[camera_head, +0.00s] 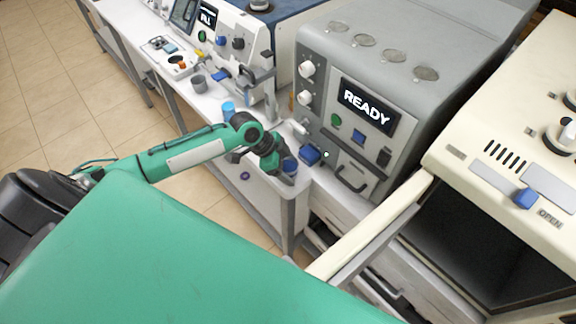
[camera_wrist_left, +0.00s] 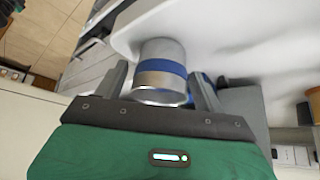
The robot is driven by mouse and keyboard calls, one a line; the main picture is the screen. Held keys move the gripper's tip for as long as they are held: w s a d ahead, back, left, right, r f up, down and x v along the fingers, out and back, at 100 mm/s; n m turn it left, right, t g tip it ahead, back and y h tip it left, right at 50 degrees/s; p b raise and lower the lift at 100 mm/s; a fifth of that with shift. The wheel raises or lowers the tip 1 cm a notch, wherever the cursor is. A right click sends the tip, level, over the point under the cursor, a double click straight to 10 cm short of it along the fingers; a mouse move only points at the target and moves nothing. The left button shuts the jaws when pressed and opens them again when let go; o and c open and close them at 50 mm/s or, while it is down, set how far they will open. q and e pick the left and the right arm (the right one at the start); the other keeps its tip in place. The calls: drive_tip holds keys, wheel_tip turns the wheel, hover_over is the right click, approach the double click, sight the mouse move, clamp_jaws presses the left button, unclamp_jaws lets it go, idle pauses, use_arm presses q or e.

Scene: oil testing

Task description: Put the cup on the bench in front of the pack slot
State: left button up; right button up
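In the left wrist view, a silver cup with a blue band (camera_wrist_left: 161,72) stands between the two fingers of my left gripper (camera_wrist_left: 160,80). The fingers are spread, with a visible gap beside the cup, so the gripper looks open around it. In the head view, my left gripper (camera_head: 278,162) reaches down at the bench's near corner, and the cup (camera_head: 290,166) shows partly beside it. The white bench (camera_head: 262,196) lies below. I cannot tell for sure which opening is the pack slot. My right gripper is not in view.
A grey machine reading READY (camera_head: 368,107) stands right of the gripper, with a blue part (camera_head: 309,155) at its front. A blue cup (camera_head: 228,108), a grey cup (camera_head: 198,83) and a small purple ring (camera_head: 245,176) are on the bench. A cream machine's door (camera_head: 372,232) stands open.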

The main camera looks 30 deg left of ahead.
use_arm(q)
drive_tip(key=shift+r, duration=0.2)
drive_tip(key=shift+a+r, duration=0.15)
drive_tip(key=shift+a, duration=0.05)
drive_tip(key=b+v, duration=0.3)
drive_tip(key=v, duration=0.8)
drive_tip(key=shift+r, duration=0.3)
drive_tip(key=shift+s, duration=0.15)
